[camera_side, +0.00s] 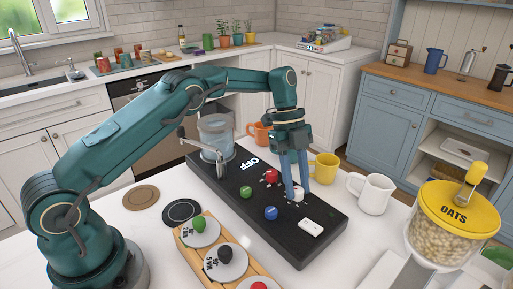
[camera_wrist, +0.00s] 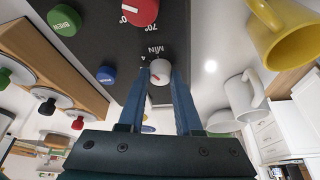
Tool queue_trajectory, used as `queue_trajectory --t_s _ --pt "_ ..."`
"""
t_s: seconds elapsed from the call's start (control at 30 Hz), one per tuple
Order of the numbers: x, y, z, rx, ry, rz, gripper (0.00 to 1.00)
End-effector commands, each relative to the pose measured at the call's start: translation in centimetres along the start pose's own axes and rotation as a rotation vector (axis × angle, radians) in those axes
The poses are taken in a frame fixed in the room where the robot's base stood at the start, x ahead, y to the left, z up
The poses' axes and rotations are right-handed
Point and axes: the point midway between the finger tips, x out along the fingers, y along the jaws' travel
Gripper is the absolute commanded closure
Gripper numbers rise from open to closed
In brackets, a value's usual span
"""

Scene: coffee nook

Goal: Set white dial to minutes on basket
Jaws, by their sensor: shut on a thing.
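The white dial (camera_wrist: 160,70) with a red pointer mark sits on the black control panel (camera_side: 262,222). My gripper (camera_side: 296,190) reaches down from above and is shut on the white dial, one blue finger on each side. In the wrist view the letters "MIN" and a "4" show beside the dial. Other scale markings are too small or hidden by the fingers. In the side view the dial (camera_side: 298,198) is partly covered by the fingertips. I cannot make out any marking reading "basket".
A red dial (camera_side: 271,176), green BREW button (camera_side: 246,192), blue button (camera_side: 271,213) and white switch (camera_side: 311,228) surround the dial. A wooden rack (camera_side: 184,241) with colored knobs lies in front.

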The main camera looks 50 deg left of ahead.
Motion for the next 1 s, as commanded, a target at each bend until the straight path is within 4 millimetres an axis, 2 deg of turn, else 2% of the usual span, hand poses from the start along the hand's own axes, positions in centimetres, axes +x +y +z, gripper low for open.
queue_trajectory --t_s 0.4,1.0 --pt "0.02 0.01 0.08 0.092 -0.003 0.04 1.0" --pt "0.02 0.08 0.05 0.107 -0.001 0.051 1.0"
